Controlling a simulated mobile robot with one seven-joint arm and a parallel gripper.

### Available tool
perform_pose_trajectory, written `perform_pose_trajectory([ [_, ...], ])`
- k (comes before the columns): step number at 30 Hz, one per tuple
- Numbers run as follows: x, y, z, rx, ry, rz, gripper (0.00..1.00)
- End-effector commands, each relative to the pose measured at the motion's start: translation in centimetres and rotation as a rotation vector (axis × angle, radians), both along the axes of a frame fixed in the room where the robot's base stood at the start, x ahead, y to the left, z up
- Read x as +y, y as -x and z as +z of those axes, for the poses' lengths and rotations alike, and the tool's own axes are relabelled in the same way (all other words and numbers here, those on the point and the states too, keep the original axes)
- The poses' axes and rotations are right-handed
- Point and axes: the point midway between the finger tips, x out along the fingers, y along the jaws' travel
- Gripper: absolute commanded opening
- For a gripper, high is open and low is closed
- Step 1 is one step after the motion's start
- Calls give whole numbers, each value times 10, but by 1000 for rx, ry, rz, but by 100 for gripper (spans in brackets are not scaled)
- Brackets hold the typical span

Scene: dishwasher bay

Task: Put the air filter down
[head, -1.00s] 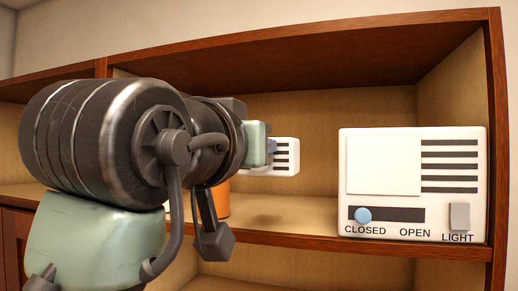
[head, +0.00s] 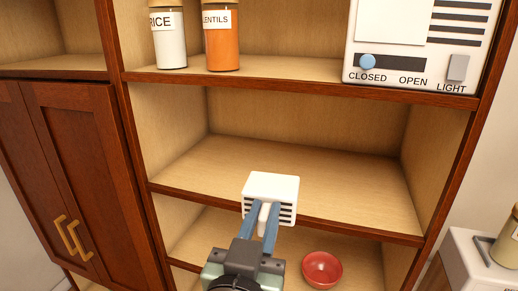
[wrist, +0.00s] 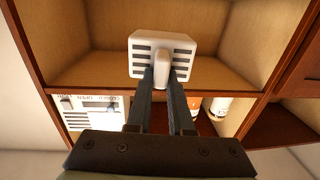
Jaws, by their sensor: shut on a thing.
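The air filter (head: 271,184) is a small white block with dark slots and a central grip. My gripper (head: 262,212) is shut on that grip, and the filter is in front of the empty middle shelf (head: 300,170), near its front edge. I cannot tell whether it touches the shelf. In the wrist view the filter (wrist: 145,42) is upright between my fingertips (wrist: 161,72), with the shelf bay behind it. The grip's sides are partly hidden by the fingers.
On the upper shelf stand a rice jar (head: 171,45), a lentils jar (head: 222,45) and a white unit (head: 400,40) with its slider at CLOSED. A red bowl (head: 322,268) is on the shelf below. The middle shelf is clear. A closed cabinet door (head: 75,150) is at left.

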Motion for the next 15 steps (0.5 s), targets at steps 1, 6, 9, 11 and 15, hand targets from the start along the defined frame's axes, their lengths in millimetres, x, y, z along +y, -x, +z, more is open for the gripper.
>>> perform_pose_trajectory([
  [1, -3, 5, -21, 11, 6, 0, 0],
  [6, -12, 22, -82, 16, 5, 14, 0],
  [9, -17, 34, -126, 20, 2, 33, 0],
  [11, -19, 42, -155, 21, -1, 51, 0],
  [15, -16, 58, -216, 19, -5, 100, 0],
])
